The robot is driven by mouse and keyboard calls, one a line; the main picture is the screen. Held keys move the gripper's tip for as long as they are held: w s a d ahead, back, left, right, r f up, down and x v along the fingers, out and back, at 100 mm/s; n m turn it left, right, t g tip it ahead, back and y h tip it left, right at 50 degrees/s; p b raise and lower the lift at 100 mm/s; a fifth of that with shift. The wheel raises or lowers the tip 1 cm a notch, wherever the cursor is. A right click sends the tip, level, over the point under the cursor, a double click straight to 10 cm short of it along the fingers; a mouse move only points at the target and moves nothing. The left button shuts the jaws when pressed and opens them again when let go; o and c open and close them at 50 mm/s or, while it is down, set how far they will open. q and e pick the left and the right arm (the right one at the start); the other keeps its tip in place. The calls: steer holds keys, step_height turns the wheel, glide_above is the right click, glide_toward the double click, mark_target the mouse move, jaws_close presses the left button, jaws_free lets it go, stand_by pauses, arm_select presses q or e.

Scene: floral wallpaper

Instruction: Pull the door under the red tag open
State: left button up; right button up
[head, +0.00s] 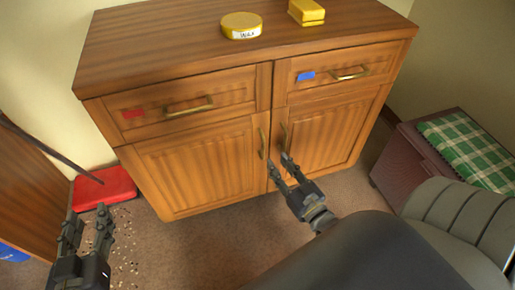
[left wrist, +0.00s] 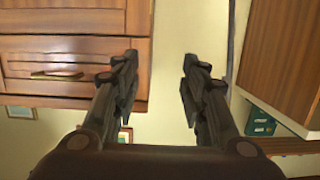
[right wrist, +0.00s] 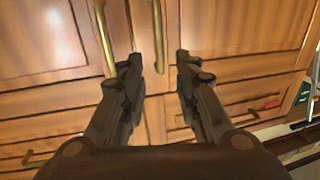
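A wooden cabinet holds a red tag (head: 132,113) on its upper left drawer. The door under it (head: 200,168) is shut and has a vertical brass handle (head: 263,143) at its right edge. My right gripper (head: 280,160) is open and empty in front of the doors, near the lower ends of both handles. In the right wrist view, the scene is upside down and the left door's handle (right wrist: 158,30) lines up between the fingertips; I cannot tell the depth gap. My left gripper (head: 88,214) is open and empty, low at the left, apart from the cabinet.
The right door's handle (head: 284,137) is close beside the left one. A blue tag (head: 306,76) marks the right drawer. A chest with a green checked cushion (head: 470,150) stands at right.

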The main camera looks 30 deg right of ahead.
mark_target(264, 147)
steer(key=w+b, duration=0.2)
steer(key=w, duration=0.7)
steer(key=shift+d+f, duration=0.1)
steer(key=shift+d, duration=0.05)
arm_select(q)
step_height(264, 147, up, 11)
steer(key=d+t+h, duration=0.1)
steer(key=t+h, duration=0.1)
steer(key=t, duration=0.4)
steer(key=shift+d+r, duration=0.2)
steer(key=shift+d, duration=0.1)
arm_select(e)
steer(key=shift+w, duration=0.35)
arm_select(q)
steer(key=shift+s, duration=0.1)
arm_select(e)
jaws_close()
